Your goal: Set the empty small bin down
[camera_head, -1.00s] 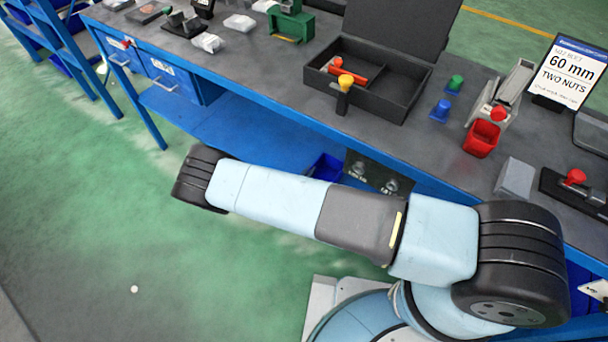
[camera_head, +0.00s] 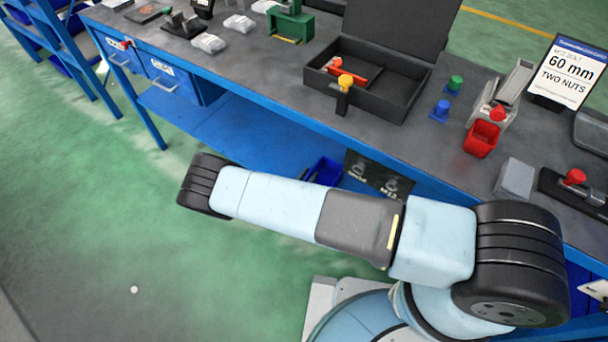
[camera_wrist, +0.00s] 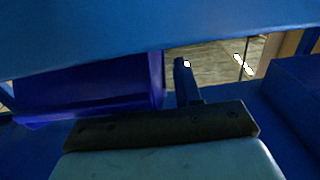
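The small blue bin (camera_head: 326,171) shows in the head view under the bench, just beyond my arm, which hides its lower part. In the wrist view a blue bin wall (camera_wrist: 90,92) fills the left side, close in front of my gripper (camera_wrist: 170,95). One dark finger stands just right of the bin's edge, with a narrow gap seen between them. The other finger is hidden, so I cannot tell whether the bin is gripped. Whether its base touches the shelf, and its inside, are not visible.
The blue lower shelf (camera_head: 235,122) runs under the grey bench top (camera_head: 270,65), which sits close overhead. A dark label plate (camera_head: 378,174) hangs beside the bin. Another blue surface (camera_wrist: 298,90) stands at the right in the wrist view.

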